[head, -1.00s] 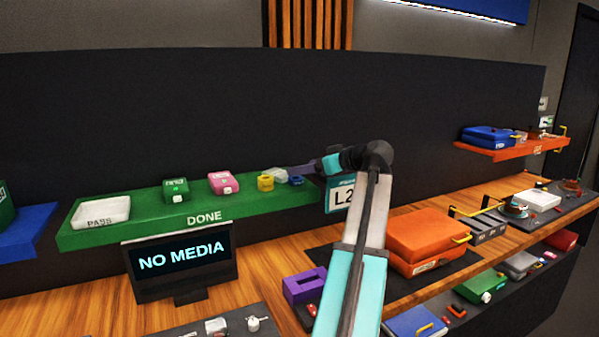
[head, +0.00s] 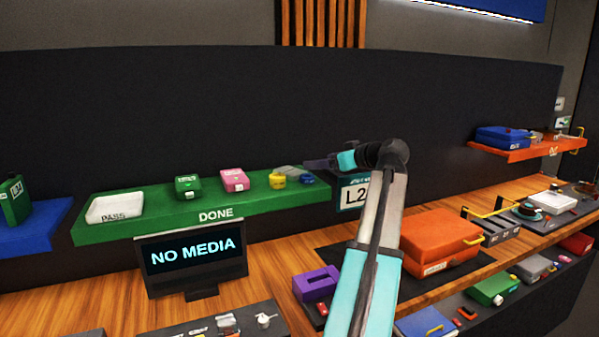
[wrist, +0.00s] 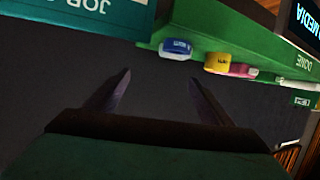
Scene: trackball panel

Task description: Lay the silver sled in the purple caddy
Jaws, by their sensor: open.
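The purple caddy (head: 317,282) sits on the wooden counter, left of my arm, with a dark opening in its top. My gripper (wrist: 158,78) is open and empty in the wrist view. In the head view my gripper (head: 310,163) is beside the right end of the green DONE shelf, well above the caddy. I cannot surely pick out the silver sled. A small greyish piece (head: 292,170) shows on that shelf behind a yellow piece (head: 277,181) and a blue piece (head: 307,178), but its shape is unclear.
The green shelf (head: 150,227) also bears a white PASS tray (head: 114,208), a green box and a pink box (head: 234,180). A NO MEDIA screen (head: 193,255) stands below. An orange case (head: 430,238) lies right of my arm. A dark tray (head: 215,327) holds small parts in front.

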